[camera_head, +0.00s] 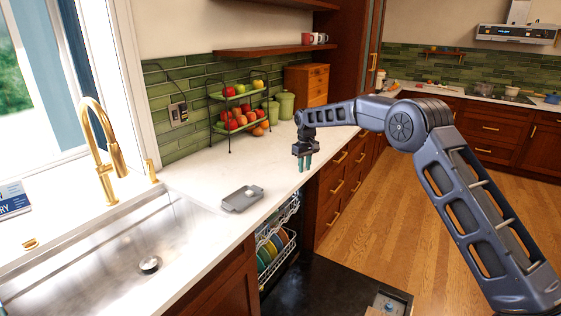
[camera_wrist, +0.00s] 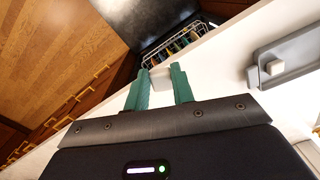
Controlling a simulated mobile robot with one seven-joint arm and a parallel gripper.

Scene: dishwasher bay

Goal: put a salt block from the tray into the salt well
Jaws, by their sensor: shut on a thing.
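My gripper (camera_head: 303,167) is over the edge of the counter, above the open dishwasher. In the wrist view, its teal fingers (camera_wrist: 161,78) are shut on a white salt block (camera_wrist: 160,83) between the tips. In the head view the held block is too small to make out. The grey tray (camera_head: 236,205) lies on the counter to the left of my gripper. In the wrist view, the tray (camera_wrist: 297,54) holds another white block (camera_wrist: 274,67). A small grey fitting, which looks like the salt well (camera_head: 388,302), is on the lowered dishwasher door at the bottom, far from my gripper.
The dark dishwasher door (camera_head: 335,285) lies open. A rack (camera_head: 287,253) with coloured plates stands inside the dishwasher. A steel sink (camera_head: 110,262) with a gold tap (camera_head: 97,140) is at left. A fruit stand (camera_head: 238,108) and green canisters (camera_head: 285,105) stand at the back of the counter.

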